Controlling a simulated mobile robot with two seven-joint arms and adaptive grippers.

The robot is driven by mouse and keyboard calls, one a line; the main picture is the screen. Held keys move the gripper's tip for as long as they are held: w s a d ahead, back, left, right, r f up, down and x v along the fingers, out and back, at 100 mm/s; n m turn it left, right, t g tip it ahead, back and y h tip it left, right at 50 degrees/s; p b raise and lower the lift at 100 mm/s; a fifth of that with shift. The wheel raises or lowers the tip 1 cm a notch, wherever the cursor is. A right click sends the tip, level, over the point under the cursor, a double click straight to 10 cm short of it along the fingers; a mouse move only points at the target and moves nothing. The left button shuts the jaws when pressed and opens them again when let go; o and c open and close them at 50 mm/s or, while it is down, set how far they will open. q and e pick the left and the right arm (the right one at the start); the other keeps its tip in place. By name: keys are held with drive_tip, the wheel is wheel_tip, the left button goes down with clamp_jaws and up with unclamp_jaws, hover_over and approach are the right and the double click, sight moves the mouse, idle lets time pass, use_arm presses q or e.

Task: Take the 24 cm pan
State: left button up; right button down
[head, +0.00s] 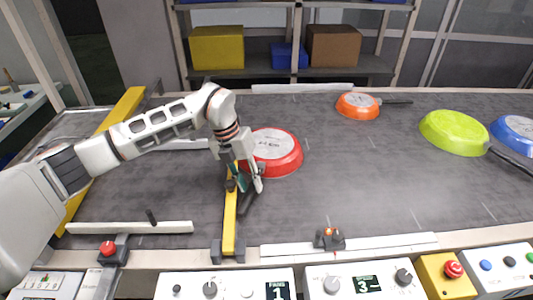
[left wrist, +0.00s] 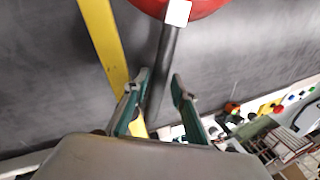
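The red pan (head: 285,164) lies upside down on the dark conveyor belt, its pale base label seeming to read 24 cm. Its dark handle (head: 246,203) points toward the front of the belt. My left gripper (head: 250,188) is over the handle, partly hiding it and the pan's left side. In the left wrist view the red pan (left wrist: 185,8) is at the top edge, and its handle (left wrist: 165,62) runs down between the spread fingers of my left gripper (left wrist: 160,84). Gaps show beside the handle, so the gripper is open. My right gripper is out of view.
A yellow bar (head: 230,220) crosses the belt just left of the handle. An orange pan (head: 357,107), a lime pan (head: 455,133) and a blue pan (head: 515,132) lie farther right. Control boxes (head: 345,281) line the front. The belt's middle right is clear.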

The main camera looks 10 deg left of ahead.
use_arm(q)
drive_tip(key=shift+d+f, duration=0.1)
drive_tip(key=shift+f, duration=0.35)
